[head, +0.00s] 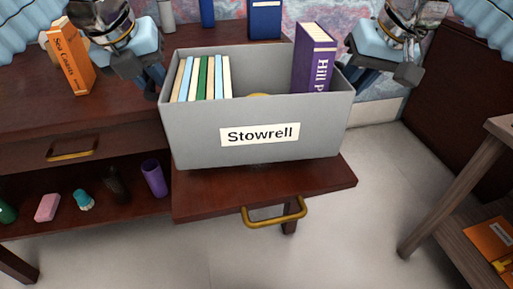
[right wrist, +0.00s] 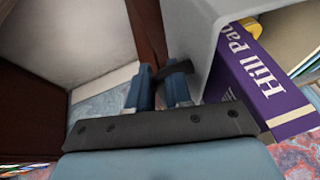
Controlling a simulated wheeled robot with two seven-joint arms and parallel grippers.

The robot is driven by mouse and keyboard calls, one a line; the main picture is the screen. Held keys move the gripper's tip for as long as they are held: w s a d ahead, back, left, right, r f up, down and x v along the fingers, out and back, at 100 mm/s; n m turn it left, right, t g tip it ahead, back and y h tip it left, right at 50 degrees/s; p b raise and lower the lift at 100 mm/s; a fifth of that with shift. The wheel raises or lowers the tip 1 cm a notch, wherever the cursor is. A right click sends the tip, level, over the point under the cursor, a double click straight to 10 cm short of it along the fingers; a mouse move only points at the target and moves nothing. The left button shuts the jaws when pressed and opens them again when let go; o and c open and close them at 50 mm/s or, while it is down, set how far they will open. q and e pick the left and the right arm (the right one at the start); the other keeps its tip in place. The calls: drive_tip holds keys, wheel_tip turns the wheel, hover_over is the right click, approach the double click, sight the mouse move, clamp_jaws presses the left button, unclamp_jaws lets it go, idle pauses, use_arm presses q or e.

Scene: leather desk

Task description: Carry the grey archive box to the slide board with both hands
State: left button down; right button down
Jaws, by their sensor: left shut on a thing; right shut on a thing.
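The grey archive box (head: 190,140), labelled "Stowrell", is upright and roughly level over the slide board (head: 325,182), a dark red-brown board with a brass handle. I cannot tell whether its base touches the board. Several thin books (head: 203,80) stand at its left, and a purple book (head: 316,58) leans at its right. My left gripper (head: 152,86) is shut on the box's left end wall. My right gripper (head: 352,68) is shut on the right end wall; the right wrist view shows its fingers (right wrist: 172,82) at the grey wall (right wrist: 190,25).
A dark desk (head: 60,115) lies at left, with an orange book (head: 70,58) on top. Its lower shelf holds a purple cup (head: 154,178) and small items. Blue binders (head: 265,20) stand behind. A wooden stand (head: 450,200) is at right. Pale floor is clear in front.

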idle(0.5)
